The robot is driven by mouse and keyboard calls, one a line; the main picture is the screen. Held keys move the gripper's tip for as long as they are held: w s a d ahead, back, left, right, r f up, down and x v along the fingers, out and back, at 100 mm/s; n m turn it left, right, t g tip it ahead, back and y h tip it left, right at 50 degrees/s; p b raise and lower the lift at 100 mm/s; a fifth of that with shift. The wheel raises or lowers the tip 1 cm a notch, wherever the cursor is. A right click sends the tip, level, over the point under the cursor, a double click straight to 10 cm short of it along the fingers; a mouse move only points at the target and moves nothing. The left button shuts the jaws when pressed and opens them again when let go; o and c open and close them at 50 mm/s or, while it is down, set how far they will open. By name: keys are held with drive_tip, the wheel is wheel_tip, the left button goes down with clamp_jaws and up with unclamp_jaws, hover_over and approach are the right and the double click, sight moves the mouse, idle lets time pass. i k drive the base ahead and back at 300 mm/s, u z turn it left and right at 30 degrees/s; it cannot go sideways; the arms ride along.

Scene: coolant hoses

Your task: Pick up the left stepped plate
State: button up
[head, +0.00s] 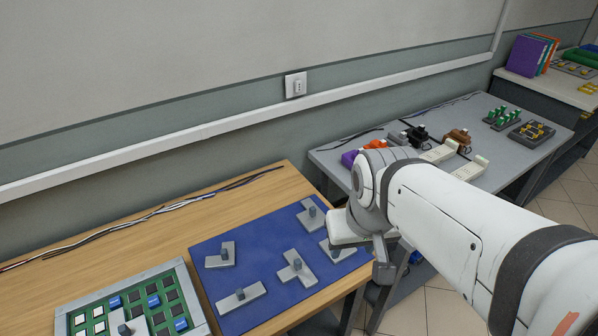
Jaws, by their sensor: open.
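Several grey plates with dark upright knobs lie apart on the blue mat (262,243). One with an offset outline (306,222) is at the mat's far right corner, and another, smaller plate (217,260) is at its left. I cannot tell for certain which is the left stepped plate. A cross-like plate (291,275) lies near the middle and a long bar plate (252,292) at the front. My gripper (370,262) is over the mat's right edge, open, its fingers partly hidden by my arm. It partly covers one more plate (329,254).
A framed green board (61,312) with dark, white and blue squares and a grey piece stands at the left. Loose cables (160,212) lie along the back of the wooden table (150,240). A grey table (335,160) with coloured parts stands beyond a gap.

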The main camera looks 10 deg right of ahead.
sight(312, 219)
drive_tip(key=z, duration=0.45)
drive_tip(key=k, duration=1.35)
drive_tip(key=z, duration=0.9)
drive_tip(key=i, duration=1.05)
drive_tip(key=u, duration=0.4)
drive_tip(key=i, duration=0.9)
drive_tip(key=u, duration=0.7)
